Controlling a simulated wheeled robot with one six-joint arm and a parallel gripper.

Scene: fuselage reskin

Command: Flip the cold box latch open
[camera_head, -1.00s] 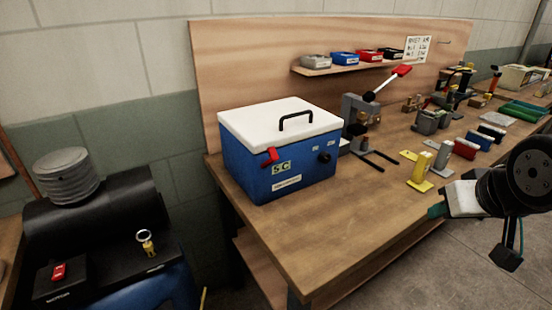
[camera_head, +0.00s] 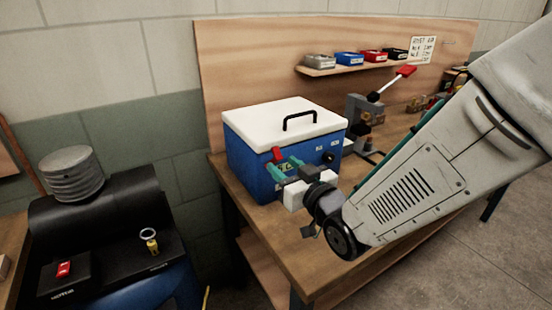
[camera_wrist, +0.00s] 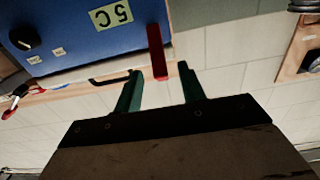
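The cold box (camera_head: 250,165) is blue with a white lid (camera_head: 270,122) and a black handle. It stands on the workbench. Its red latch (camera_head: 277,154) is on the front face near the lid edge and looks raised. In the wrist view the latch (camera_wrist: 157,52) is a red bar reaching past the lid edge. My gripper (camera_head: 284,167) is at the front of the box, with its green fingers apart. In the wrist view the open gripper (camera_wrist: 160,72) has the latch's end between its fingertips, with a gap visible on both sides.
A grey lever press (camera_head: 362,112) with a red handle stands right of the box. A shelf (camera_head: 350,66) with small bins is behind. My arm hides much of the bench's right side. A black machine (camera_head: 100,220) is at left.

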